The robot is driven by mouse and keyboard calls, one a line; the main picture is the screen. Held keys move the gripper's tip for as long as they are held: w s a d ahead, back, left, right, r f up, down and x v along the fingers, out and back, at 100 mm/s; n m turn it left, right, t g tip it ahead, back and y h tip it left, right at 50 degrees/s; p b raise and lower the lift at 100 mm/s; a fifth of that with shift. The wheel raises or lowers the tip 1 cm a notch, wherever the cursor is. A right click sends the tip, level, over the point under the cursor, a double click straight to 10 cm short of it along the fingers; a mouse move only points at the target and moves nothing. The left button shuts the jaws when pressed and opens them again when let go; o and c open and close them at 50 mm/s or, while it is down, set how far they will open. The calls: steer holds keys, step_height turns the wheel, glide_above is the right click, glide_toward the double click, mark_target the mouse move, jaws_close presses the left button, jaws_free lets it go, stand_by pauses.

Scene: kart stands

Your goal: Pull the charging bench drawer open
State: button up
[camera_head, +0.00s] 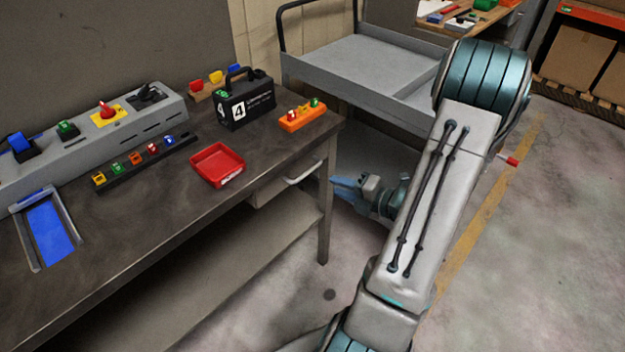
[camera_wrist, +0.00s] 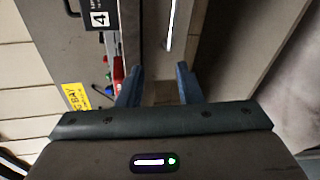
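The charging bench (camera_head: 150,215) runs along the left of the head view. Its drawer (camera_head: 268,192) sits under the top near the right end and looks shut. The pale bar handle (camera_head: 303,174) is on the drawer front; it also shows in the wrist view as a bright bar (camera_wrist: 172,25). My gripper (camera_head: 342,187) is to the right of the handle, past the bench leg in the picture. In the wrist view my gripper (camera_wrist: 160,82) has its two blue fingers apart with nothing between them. The handle lies beyond the fingertips, apart from them.
On the bench top are a black battery case (camera_head: 247,108) marked 4, an orange block (camera_head: 303,121), a red tray (camera_head: 217,178) and a grey charger unit (camera_head: 80,150). A bench leg (camera_head: 324,225) stands close to my gripper. A grey cart (camera_head: 360,62) stands behind.

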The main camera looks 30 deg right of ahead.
mark_target(310, 172)
steer(key=w+a+f+m, duration=0.1)
steer(key=w+f, duration=0.1)
steer(key=w, duration=0.4)
steer(key=w+a+f+m+h, duration=0.1)
steer(key=w+f+m, duration=0.1)
steer(key=w, duration=0.4)
steer(key=shift+w+f+t+h+b, duration=0.2)
steer(key=shift+f+t+h+b, duration=0.15)
steer(key=shift+f+t, duration=0.1)
jaws_close()
